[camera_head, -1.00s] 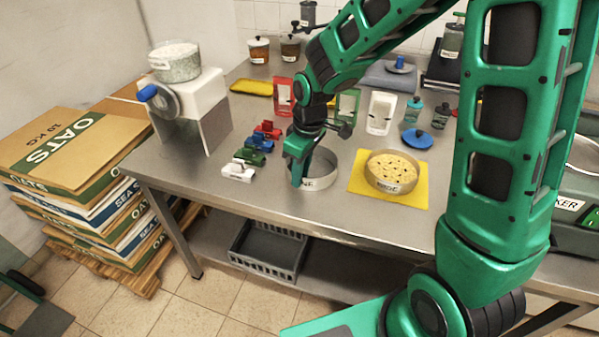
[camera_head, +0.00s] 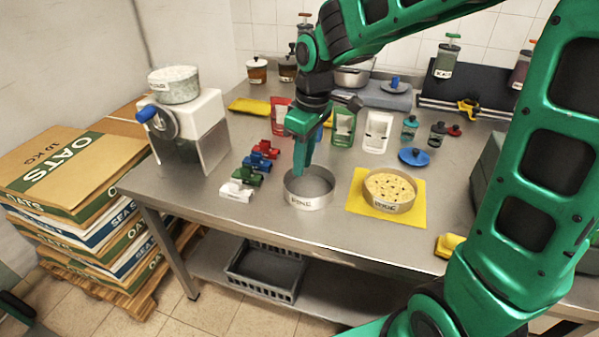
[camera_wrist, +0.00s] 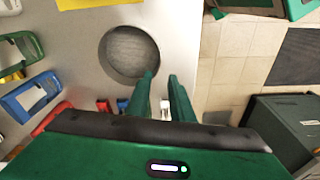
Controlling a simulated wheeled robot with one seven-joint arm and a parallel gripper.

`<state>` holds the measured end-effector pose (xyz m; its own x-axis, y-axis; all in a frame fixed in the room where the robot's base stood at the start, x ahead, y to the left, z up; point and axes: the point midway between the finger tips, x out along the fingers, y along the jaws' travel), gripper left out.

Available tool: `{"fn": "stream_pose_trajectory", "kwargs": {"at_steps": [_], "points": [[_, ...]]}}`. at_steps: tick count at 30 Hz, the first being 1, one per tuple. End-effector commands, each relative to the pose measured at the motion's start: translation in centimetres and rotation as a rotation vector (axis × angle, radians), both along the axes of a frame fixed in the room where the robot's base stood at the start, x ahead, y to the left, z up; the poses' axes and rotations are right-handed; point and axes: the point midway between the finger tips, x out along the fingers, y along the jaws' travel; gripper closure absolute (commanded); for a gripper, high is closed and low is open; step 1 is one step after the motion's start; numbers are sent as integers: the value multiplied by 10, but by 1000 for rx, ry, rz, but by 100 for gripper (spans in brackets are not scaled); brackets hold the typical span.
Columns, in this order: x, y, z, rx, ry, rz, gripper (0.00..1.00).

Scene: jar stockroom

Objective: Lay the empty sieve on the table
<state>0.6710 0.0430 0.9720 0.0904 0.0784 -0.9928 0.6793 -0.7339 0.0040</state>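The empty sieve (camera_head: 308,201), a round metal ring labelled FINE with a grey mesh floor, stands level on the steel table (camera_head: 250,212) near the front edge. In the wrist view the sieve (camera_wrist: 128,50) shows bare mesh inside. My gripper (camera_head: 299,171) points down at the sieve, its tips over its left part in the head view. In the wrist view the two green fingers (camera_wrist: 161,77) are apart with nothing held between them. One fingertip overlaps the sieve's edge and the other lies outside it. Whether they touch the rim cannot be told.
A second sieve (camera_head: 388,205) full of yellowish flakes stands right on a yellow mat (camera_head: 416,207). Red, blue, green and white clamps (camera_head: 236,190) lie left. A white machine (camera_head: 203,120) bears a tub (camera_head: 174,90). Coloured scoops and a blue lid (camera_head: 414,157) lie behind.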

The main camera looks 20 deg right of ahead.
Motion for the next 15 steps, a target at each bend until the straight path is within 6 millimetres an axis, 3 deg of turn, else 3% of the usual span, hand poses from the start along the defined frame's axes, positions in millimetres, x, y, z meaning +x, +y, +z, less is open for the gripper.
{"fn": "stream_pose_trajectory", "kwargs": {"at_steps": [10,13,15], "points": [[-3,-6,9,-3,0,-16,79],[-14,-31,12,-16,5,-108,79],[-32,-62,15,-30,13,-227,79]]}}
